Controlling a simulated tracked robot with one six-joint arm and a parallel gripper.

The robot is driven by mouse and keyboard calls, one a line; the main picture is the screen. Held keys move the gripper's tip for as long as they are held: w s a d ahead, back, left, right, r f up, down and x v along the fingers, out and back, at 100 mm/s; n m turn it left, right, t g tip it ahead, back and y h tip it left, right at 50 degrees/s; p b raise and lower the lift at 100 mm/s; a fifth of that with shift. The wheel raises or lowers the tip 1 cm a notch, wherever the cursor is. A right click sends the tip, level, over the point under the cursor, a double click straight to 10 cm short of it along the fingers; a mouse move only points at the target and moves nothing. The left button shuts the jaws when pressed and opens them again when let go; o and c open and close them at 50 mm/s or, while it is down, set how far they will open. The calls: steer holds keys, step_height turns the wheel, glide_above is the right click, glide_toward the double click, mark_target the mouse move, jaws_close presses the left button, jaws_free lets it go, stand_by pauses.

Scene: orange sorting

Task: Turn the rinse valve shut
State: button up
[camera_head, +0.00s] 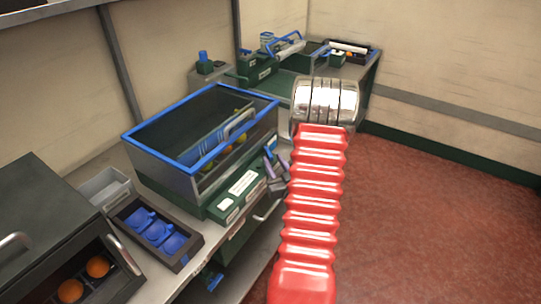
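I cannot clearly pick out the rinse valve. A small blue knob (203,57) stands on a grey and green box at the back. Another small blue part (215,281) shows low under the counter's front edge. My gripper (273,168) appears as small dark grey-purple fingers left of my red arm, in front of the tub's right front corner and the green panel. The arm hides part of it, and I cannot tell whether it is open or shut. The blue-rimmed tub (160,173) holds several orange and green fruits behind a divider.
A dark cabinet (42,205) with two oranges (98,267) stands at the front left. Near it are a grey bin (105,189) and a black tray (186,257) with blue pieces. A back bench (357,74) carries more items. The red floor (440,220) at right is clear.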

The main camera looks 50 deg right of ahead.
mark_target(272, 158)
steer(key=shift+x, duration=2.15)
jaws_close()
